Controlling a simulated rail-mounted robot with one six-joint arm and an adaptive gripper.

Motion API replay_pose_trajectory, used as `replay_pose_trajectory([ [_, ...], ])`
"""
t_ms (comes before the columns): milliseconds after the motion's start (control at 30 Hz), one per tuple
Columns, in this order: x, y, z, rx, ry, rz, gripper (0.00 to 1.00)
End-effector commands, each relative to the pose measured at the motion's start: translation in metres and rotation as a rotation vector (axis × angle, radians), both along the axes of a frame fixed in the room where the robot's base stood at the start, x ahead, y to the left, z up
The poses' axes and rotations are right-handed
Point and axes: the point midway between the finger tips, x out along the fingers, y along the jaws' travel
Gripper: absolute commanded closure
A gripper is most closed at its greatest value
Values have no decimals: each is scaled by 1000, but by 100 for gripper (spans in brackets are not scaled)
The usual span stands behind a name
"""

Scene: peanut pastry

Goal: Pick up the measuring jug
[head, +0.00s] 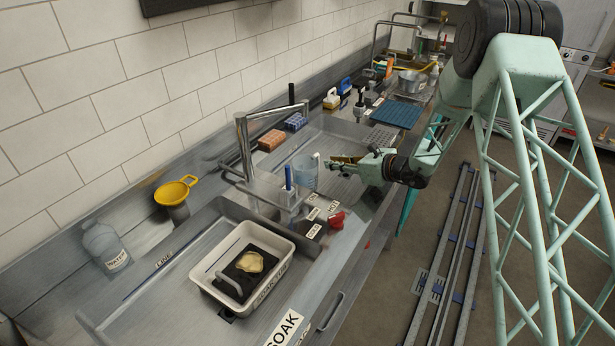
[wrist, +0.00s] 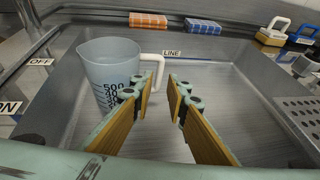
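The measuring jug (wrist: 98,68) is a clear bluish jug with black volume marks, standing upright in the metal sink basin. Its white handle (wrist: 152,56) points right, toward my gripper. In the head view the jug (head: 305,174) stands just left of my gripper (head: 332,162). In the wrist view my gripper (wrist: 168,82) is open, with a gap between its yellow-padded fingers. The left finger overlaps the lower part of the handle in the picture. The right finger is apart from it. Nothing is between the fingers, and I cannot tell whether the left one touches the jug.
Behind the jug are an orange sponge (wrist: 149,20) and a blue sponge (wrist: 203,26) on the ledge. A metal faucet (head: 243,145) rises left of the jug. A white tub (head: 205,276) stands in the nearer sink. A perforated plate (wrist: 303,117) lies at right.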

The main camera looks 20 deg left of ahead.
Motion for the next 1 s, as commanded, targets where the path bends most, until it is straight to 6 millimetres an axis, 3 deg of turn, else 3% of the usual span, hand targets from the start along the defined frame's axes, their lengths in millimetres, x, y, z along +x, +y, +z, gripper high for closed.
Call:
replay_pose_trajectory([
  [200,5,13,-7,-1,0,0,85],
  [700,6,17,-9,-1,1,1,85],
  [1000,13,40,-19,0,1,1,85],
])
